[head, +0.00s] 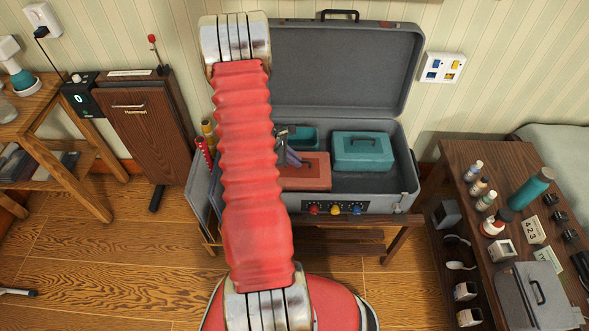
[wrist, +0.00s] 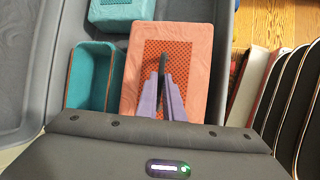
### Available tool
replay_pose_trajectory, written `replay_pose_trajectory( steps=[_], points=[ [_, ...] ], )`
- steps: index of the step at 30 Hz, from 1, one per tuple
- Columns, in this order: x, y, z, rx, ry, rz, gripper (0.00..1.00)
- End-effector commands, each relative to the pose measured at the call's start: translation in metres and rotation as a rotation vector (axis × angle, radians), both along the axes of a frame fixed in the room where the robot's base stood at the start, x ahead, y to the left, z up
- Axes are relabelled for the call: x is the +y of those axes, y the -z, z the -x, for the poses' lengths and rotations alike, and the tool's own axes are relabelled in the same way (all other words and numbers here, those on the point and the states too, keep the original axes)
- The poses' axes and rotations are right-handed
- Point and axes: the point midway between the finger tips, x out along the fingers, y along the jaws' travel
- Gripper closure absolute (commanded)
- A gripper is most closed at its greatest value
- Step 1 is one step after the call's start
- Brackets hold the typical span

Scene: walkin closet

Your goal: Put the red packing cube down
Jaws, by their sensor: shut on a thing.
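The red packing cube (head: 308,172) is a salmon-red box with a dark mesh panel on top; it also shows in the wrist view (wrist: 201,40). My gripper (wrist: 163,58) has purple fingers close together over the middle of the mesh, shut on the cube. In the head view my gripper (head: 288,155) is partly hidden behind my red arm. The cube is within the outline of the open grey suitcase (head: 405,185), left of a teal packing cube (head: 362,152). Whether its underside touches the suitcase floor is hidden.
A teal open bin (wrist: 92,75) lies close beside the red cube. The suitcase lid (head: 345,70) stands open at the back. A wooden table (head: 470,155) with bottles is at right; a wooden press (head: 145,120) is at left. Several upright panels (wrist: 290,95) show in the wrist view.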

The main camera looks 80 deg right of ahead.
Motion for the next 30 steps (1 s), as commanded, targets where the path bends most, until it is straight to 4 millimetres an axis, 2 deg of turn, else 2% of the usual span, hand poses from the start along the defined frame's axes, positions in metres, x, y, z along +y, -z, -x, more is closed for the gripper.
replay_pose_trajectory(
  steps=[12,20,21,28,30],
  points=[
    [0.000,0.037,0.000,0.000,0.000,-0.001,1.00],
    [0.000,0.039,0.000,0.000,0.001,0.000,1.00],
    [0.001,0.040,0.000,-0.001,0.001,-0.002,0.91],
    [0.001,0.039,0.000,0.000,0.000,-0.001,0.74],
    [0.000,0.039,0.000,0.000,0.000,-0.001,0.74]
  ],
)
